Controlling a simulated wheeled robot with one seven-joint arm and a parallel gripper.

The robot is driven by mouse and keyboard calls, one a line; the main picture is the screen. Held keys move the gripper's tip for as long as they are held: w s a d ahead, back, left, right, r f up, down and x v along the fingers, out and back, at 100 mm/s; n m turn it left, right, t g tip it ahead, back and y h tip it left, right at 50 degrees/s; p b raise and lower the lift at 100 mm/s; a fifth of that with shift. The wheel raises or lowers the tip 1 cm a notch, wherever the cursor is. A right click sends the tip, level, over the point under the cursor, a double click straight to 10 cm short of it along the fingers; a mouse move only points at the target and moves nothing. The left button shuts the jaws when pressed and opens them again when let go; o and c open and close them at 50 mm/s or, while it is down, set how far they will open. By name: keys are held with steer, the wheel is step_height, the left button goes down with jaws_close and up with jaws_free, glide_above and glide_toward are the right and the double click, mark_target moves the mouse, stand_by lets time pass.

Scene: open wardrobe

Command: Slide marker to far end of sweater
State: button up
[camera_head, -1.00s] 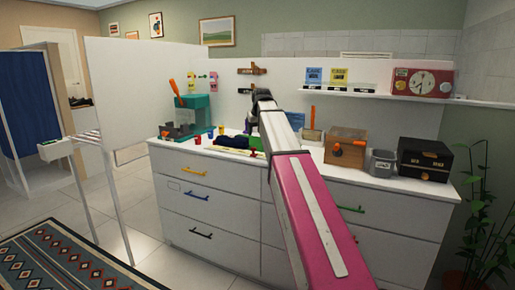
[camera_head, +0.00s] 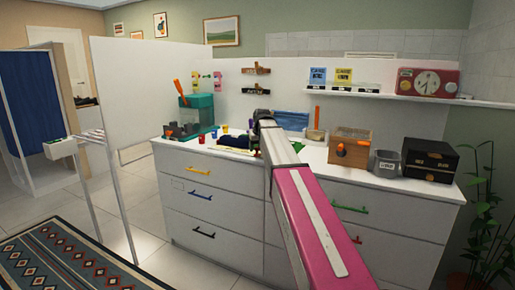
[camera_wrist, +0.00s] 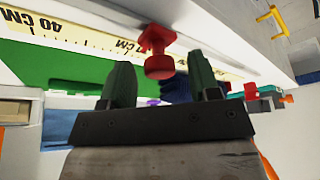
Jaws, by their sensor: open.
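In the wrist view a red marker (camera_wrist: 158,62) with a round knob stands at the edge of a pale yellow ruler (camera_wrist: 98,40) printed with "40 CM". My gripper (camera_wrist: 160,66) is open, with its two dark green fingers apart. The red knob shows in the gap between the fingertips; I cannot tell whether it lies between them in depth. A dark blue cloth, likely the sweater (camera_wrist: 176,88), shows partly behind the fingers. In the head view the dark cloth (camera_head: 232,141) lies on the white dresser top, left of my arm, which hides my fingers and the marker.
A green surface (camera_wrist: 62,65) lies beside the ruler. Small cups (camera_head: 202,139) and a teal box (camera_head: 197,108) stand left on the dresser (camera_head: 218,170). A wooden box (camera_head: 350,148), grey bin (camera_head: 387,163) and black box (camera_head: 430,160) stand right. A shelf (camera_head: 380,93) is above.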

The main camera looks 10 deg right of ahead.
jaws_close()
steer(key=w+a, duration=0.3)
steer(key=a, duration=0.2)
steer(key=w+a, duration=0.2)
steer(key=shift+w+a, duration=0.3)
steer(key=shift+s, duration=0.1)
jaws_free()
steer(key=shift+r, duration=0.1)
steer(key=v, duration=1)
steer(key=shift+s+r, duration=0.2)
steer(key=shift+r, duration=0.05)
steer(key=shift+d, duration=0.1)
